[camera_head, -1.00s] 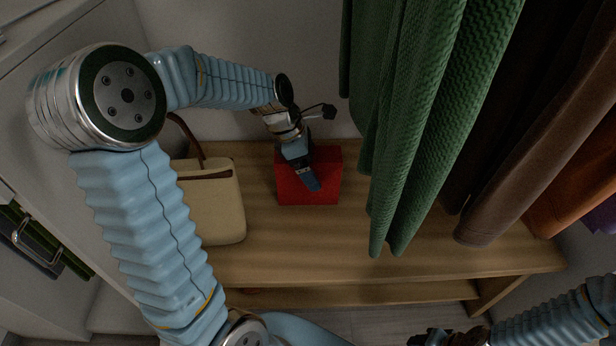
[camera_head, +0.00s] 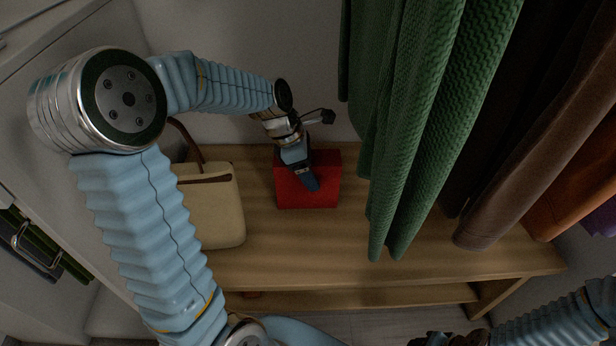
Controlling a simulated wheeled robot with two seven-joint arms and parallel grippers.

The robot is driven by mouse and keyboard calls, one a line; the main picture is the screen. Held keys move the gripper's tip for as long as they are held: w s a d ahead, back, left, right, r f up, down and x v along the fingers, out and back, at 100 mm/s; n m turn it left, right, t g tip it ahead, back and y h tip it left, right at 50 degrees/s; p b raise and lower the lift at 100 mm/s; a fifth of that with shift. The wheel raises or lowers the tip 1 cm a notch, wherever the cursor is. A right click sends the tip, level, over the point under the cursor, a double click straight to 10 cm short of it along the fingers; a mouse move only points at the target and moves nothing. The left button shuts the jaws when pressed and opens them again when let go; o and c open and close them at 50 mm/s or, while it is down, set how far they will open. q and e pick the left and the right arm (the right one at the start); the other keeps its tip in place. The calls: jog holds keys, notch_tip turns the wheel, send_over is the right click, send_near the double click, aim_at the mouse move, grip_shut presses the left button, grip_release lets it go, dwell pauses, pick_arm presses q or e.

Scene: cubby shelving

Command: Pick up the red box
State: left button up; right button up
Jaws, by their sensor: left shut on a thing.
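The red box (camera_head: 322,196) is on or just above the wooden shelf, near the back wall, between a cream bag and the hanging green cloth. My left gripper (camera_head: 310,184) comes from above and behind and is shut on the red box. One dark finger lies across the box's front; the other finger is hidden. I cannot tell whether the box touches the shelf. My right gripper (camera_head: 436,339) is at the bottom edge, cut off by the frame, far from the box; its fingers are not clear.
The cream bag (camera_head: 211,215) with a brown handle stands left of the box on the wooden shelf (camera_head: 300,250). Green cloth (camera_head: 415,130) hangs close to the box's right. Brown (camera_head: 540,150) and orange (camera_head: 575,200) garments hang farther right. The shelf in front of the box is clear.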

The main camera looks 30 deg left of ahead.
pick_arm(q)
notch_tip(320, 180, up, 4)
jog(key=p, duration=0.4)
jog(key=shift+r, duration=0.25)
jog(key=s+a, duration=0.4)
jog(key=a, duration=0.3)
jog(key=s+a, duration=0.5)
jog(key=a, duration=0.3)
jog(key=shift+f+p, duration=0.35)
jog(key=shift+p, duration=0.05)
pick_arm(e)
jog(key=r, duration=0.1)
jog(key=a+r, duration=0.1)
jog(key=r, duration=0.2)
jog(key=shift+s+a+r, duration=0.35)
jog(key=shift+s, duration=0.05)
